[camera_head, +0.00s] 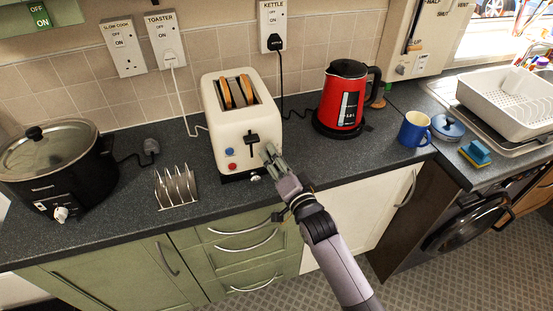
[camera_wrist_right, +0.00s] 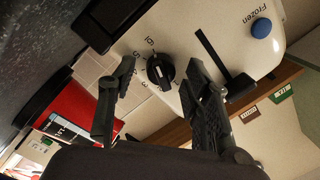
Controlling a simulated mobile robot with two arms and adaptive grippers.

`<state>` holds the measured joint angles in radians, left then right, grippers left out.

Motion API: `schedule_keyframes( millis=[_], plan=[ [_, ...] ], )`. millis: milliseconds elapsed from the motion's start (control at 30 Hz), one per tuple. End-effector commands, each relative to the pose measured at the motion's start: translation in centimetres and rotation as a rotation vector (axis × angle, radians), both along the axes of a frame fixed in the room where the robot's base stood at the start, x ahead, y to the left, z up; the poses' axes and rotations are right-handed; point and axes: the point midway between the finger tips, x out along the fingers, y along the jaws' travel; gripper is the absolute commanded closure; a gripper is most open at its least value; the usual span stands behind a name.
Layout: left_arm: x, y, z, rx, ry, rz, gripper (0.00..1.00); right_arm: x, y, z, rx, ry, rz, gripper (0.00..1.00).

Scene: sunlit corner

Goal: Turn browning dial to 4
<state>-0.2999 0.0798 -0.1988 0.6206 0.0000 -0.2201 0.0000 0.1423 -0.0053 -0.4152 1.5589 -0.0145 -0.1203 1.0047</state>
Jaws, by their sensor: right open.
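The cream toaster (camera_head: 228,118) stands on the dark worktop with two bread slices (camera_head: 237,92) in its slots. Its front has a black lever (camera_head: 251,138), a blue button (camera_head: 230,152) and a red button (camera_head: 232,167). The black browning dial (camera_wrist_right: 160,71) shows in the right wrist view, with small numbers around it; I cannot read its setting clearly. My right gripper (camera_head: 270,157) is at the right of the toaster's front, hiding the dial in the head view. In the wrist view its open fingers (camera_wrist_right: 159,82) lie either side of the dial, apart from it. My left gripper is not in view.
A red kettle (camera_head: 342,98) stands right of the toaster, a toast rack (camera_head: 176,188) and black slow cooker (camera_head: 62,165) to its left. A blue mug (camera_head: 414,129) and white dish rack (camera_head: 505,100) are farther right. The worktop's front edge runs below the toaster.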

Motion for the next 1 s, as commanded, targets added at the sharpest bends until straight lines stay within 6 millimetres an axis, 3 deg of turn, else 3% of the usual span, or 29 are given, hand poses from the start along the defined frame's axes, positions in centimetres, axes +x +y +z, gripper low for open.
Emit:
schedule_keyframes(
  millis=[667, 1000],
  plan=[
    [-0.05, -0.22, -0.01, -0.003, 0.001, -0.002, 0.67, -0.03, -0.03, -0.02, -0.001, 0.000, -0.001, 0.99],
    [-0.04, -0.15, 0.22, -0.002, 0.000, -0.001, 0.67, -0.03, -0.04, 0.03, -0.029, -0.008, -0.001, 1.00]
  ],
)
